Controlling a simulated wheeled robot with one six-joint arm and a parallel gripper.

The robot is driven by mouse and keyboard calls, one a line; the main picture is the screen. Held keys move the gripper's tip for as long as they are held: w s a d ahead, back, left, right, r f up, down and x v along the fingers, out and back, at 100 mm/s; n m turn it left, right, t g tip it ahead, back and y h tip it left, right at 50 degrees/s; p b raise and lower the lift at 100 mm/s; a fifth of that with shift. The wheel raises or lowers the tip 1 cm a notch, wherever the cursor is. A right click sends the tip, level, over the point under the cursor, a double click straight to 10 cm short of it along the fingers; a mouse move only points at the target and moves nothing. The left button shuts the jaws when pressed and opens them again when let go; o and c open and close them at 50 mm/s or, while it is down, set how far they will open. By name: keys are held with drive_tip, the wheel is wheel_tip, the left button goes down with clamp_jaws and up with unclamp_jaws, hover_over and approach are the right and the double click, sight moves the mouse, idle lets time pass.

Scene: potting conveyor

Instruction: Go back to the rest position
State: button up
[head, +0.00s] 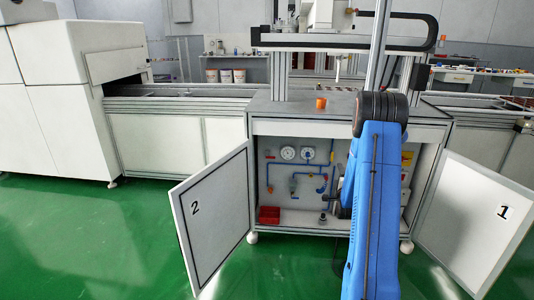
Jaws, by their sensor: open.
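My blue arm rises in front of the cabinet, with its black elbow joint above the worktop. It bends back down on the left side toward the open cabinet (245,165). The dark end of my arm with my gripper (328,201) shows small in front of the cabinet's interior, left of the blue links. My gripper is open, and I see nothing held in it. Its fingers are too small and dark to make out clearly. A small dark and grey object (323,219) stands below it on the cabinet floor. My arm hides the cabinet's right part.
Door 2 (213,215) stands open at the left and door 1 (480,215) at the right. Inside are gauges (288,153), blue pipes and a red bin (269,215). An orange cup (321,103) stands on the worktop (275,107). The green floor is clear in front.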

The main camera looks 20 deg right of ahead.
drive_tip(key=a+r+n+g+y, duration=0.25)
drive_tip(key=a+r+n, duration=0.35)
drive_tip(key=a+r, duration=0.7)
drive_tip(key=s+a+r+n+g+y, duration=0.1)
drive_tip(key=s+a+r+n+y, duration=0.15)
drive_tip(key=s+a, duration=0.45)
drive_tip(key=s+a+r+n+g+y, duration=0.1)
drive_tip(key=s+a+r+n, duration=0.2)
drive_tip(key=a, duration=0.7)
drive_tip(key=s+a+n+g+y, duration=0.1)
drive_tip(key=s+a+n, duration=0.3)
drive_tip(key=s, duration=0.7)
drive_tip(key=s+a+n+g+y, duration=0.1)
drive_tip(key=s+a+n+g, duration=0.2)
drive_tip(key=s+a, duration=0.5)
drive_tip(key=s+a+n+g+y, duration=0.1)
drive_tip(key=s+a+n, duration=0.5)
drive_tip(key=s, duration=0.9)
drive_tip(key=shift+s+a+f+g, duration=0.35)
drive_tip(key=shift+a+g, duration=0.1)
drive_tip(key=shift+g, duration=0.1)
